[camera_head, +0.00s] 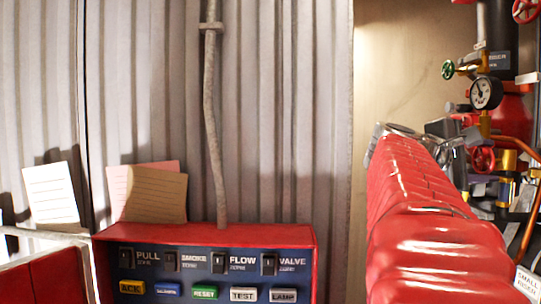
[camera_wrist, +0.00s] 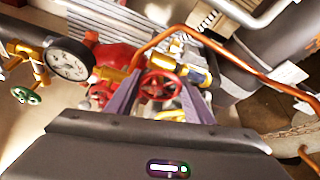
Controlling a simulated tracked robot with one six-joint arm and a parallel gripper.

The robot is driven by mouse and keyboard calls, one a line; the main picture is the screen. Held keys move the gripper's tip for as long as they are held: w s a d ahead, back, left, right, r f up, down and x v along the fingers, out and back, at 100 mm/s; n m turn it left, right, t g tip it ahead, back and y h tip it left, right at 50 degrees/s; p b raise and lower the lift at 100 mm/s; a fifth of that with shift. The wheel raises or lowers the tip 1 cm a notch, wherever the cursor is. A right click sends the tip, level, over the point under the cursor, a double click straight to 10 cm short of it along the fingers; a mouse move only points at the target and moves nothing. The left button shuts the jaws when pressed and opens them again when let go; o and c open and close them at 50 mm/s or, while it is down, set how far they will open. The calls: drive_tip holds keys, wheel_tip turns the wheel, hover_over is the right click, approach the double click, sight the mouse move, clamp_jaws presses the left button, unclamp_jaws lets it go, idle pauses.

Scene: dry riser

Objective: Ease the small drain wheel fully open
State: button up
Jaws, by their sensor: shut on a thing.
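The small red wheel (camera_wrist: 161,86) sits between the two purple-grey fingers of my gripper (camera_wrist: 161,82) in the wrist view. The fingers are on either side of its rim, shut on it. Its spokes and hub face the wrist camera. In the head view a red wheel (camera_head: 483,159) shows just right of the end of my red-covered arm, low on the pipework. My gripper (camera_head: 445,136) is mostly hidden there by the arm, and its hold cannot be seen. How far the wheel is turned cannot be told.
A pressure gauge (camera_head: 486,92) and a green wheel (camera_head: 448,69) stand above, close to my gripper. Another red wheel (camera_head: 526,10) is higher up. A copper pipe (camera_wrist: 235,62) bends close past the fingers. A red panel box (camera_head: 205,235) with labelled buttons stands at the front left.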

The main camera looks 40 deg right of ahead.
drive_tip(key=n+y, duration=0.1)
drive_tip(key=n, duration=0.1)
drive_tip(key=n+y, duration=0.1)
drive_tip(key=n, duration=0.1)
drive_tip(key=shift+f, duration=0.35)
drive_tip(key=shift+n+g+y, duration=0.6)
drive_tip(key=shift+n+y, duration=0.2)
drive_tip(key=shift+n, duration=0.6)
drive_tip(key=o, duration=1)
drive_tip(key=shift+r, duration=0.15)
drive_tip(key=shift+o, duration=0.2)
drive_tip(key=shift+r, duration=0.1)
